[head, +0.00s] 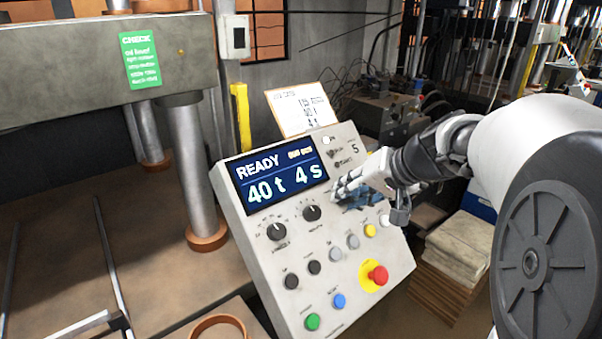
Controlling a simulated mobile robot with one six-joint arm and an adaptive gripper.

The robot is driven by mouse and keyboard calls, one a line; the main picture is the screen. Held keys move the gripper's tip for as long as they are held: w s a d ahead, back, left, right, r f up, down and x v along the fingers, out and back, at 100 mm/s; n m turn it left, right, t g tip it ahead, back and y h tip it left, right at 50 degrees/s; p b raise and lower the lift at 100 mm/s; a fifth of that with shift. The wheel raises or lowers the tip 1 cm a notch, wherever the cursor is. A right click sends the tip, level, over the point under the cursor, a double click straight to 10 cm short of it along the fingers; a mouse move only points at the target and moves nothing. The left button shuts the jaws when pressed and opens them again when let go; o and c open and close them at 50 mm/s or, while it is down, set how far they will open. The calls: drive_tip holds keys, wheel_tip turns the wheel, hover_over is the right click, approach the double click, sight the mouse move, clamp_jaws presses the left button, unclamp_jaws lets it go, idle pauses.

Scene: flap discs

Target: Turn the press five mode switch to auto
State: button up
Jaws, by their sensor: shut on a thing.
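The press control panel (340,265) is a tilted light-grey box with a blue display reading READY, 40 t, 4 s. A number 5 is printed at its upper right. My gripper (338,192) reaches in from the right and its fingertips are at the panel face, right of two black dials. The fingers are shut on a control there, in line with the dials, which I take as the mode switch. They hide it, so its pointer position and labels cannot be read. The left dial (276,231) and right dial (312,213) stand free of the gripper.
A red emergency button (378,275) on a yellow base sits below my gripper. Green (313,321), blue (338,300) and several other buttons surround it. A card (302,108) stands behind the panel. The press column (188,165) is at left.

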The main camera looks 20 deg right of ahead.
drive_tip(key=shift+r+m, duration=0.1)
drive_tip(key=shift+m, duration=0.5)
drive_tip(key=o, duration=1)
drive_tip(key=shift+o, duration=0.2)
drive_tip(key=v, duration=1.2)
drive_tip(key=shift+w+d, duration=0.1)
drive_tip(key=shift+d, duration=0.05)
